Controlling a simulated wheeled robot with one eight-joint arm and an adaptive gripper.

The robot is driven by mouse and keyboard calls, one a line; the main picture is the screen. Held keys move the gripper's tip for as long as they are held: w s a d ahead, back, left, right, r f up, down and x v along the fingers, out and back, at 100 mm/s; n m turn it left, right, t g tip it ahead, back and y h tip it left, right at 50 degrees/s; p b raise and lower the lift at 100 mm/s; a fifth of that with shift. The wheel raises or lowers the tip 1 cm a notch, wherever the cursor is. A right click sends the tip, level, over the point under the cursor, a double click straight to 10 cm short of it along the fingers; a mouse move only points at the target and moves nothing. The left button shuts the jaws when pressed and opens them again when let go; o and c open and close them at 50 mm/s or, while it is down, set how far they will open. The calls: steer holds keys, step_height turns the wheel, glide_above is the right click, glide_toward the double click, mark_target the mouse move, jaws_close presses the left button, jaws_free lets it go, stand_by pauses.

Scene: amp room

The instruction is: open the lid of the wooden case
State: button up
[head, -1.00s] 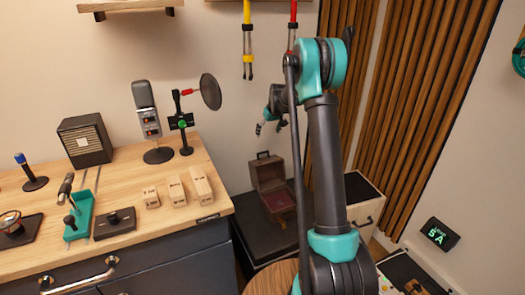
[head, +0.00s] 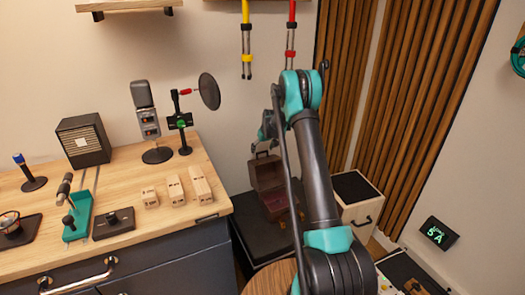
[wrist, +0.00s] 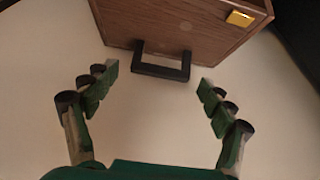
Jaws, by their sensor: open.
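The wooden case (head: 268,176) stands on a dark surface beyond the right end of the workbench. In the head view its lid stands raised at the back, and the reddish inside of the lower part shows, partly hidden by my arm. In the wrist view the lid (wrist: 190,22) is brown wood with a gold latch plate (wrist: 242,18) and a dark handle (wrist: 161,66) on its near edge. My gripper (wrist: 160,82) is open and empty. Its green fingers are spread to either side of the handle, apart from it.
The workbench (head: 120,190) at left holds a microphone (head: 146,112), small wooden blocks (head: 176,190) and other gear. A pale cabinet (head: 356,206) stands right of the case, before wooden wall slats (head: 400,110). Yellow and red tools (head: 290,40) hang above.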

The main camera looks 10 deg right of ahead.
steer(key=shift+c, duration=0.3)
steer(key=c, duration=1.6)
steer(key=shift+s+d+r+t+y, duration=0.2)
steer(key=shift+s+r+t, duration=0.2)
steer(key=shift+s, duration=0.25)
steer(key=shift+s+d+r+t+y, duration=0.1)
steer(key=shift+s+d+r+t, duration=0.25)
steer(key=shift+s, duration=0.35)
steer(key=shift+s+d+r+t+y, duration=0.1)
steer(key=shift+s+r+t, duration=0.35)
steer(key=shift+s, duration=0.2)
steer(key=o, duration=1.7)
steer(key=shift+c, duration=0.2)
steer(key=v, duration=1.2)
